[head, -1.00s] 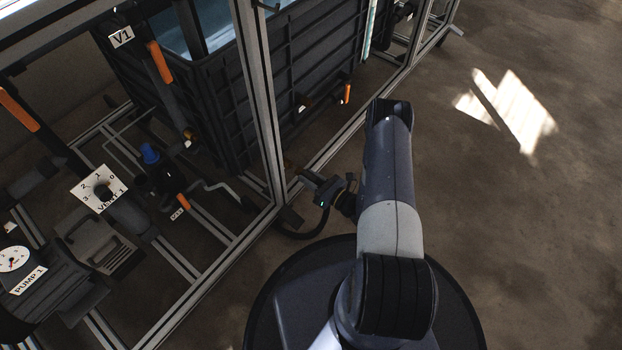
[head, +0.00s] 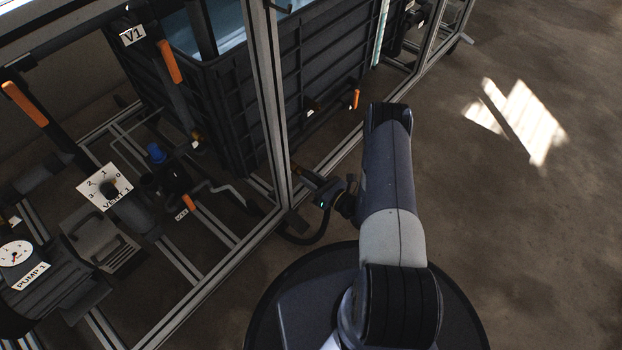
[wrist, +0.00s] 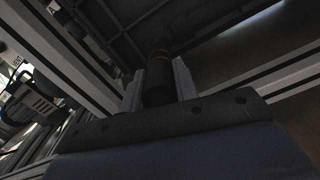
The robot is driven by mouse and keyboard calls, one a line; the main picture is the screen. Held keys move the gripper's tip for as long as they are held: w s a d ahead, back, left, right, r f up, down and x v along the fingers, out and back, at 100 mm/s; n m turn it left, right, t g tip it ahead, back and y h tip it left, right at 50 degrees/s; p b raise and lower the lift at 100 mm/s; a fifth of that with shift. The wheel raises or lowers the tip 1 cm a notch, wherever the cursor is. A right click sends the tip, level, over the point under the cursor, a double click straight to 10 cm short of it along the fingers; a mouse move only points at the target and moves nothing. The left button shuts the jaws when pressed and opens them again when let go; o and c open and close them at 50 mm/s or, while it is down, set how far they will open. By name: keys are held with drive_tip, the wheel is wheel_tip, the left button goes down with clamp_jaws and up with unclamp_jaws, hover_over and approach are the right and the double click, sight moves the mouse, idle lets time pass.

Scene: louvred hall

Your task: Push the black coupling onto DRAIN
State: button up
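My gripper (wrist: 157,84) is shut on the black coupling (wrist: 158,82), with one pale finger on each side of it in the wrist view. A brass-orange ring (wrist: 159,53) shows at the coupling's far end; I cannot tell whether it is part of the coupling or of a pipe stub. In the head view my gripper (head: 328,193) is low beside the frame's upright post, close to a short brownish pipe (head: 307,175). A black hose (head: 308,238) curves below the gripper. No DRAIN label is readable, and the contact at the coupling's tip cannot be made out.
The aluminium upright post (head: 270,100) and bottom rail (head: 330,165) are close to my gripper. The dark ribbed tank (head: 240,110) stands behind them. Open floor (head: 510,230) lies at right.

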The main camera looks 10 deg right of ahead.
sight(317, 183)
drive_tip(key=o, duration=0.5)
drive_tip(key=shift+v, duration=3.5)
drive_tip(key=shift+d, duration=0.1)
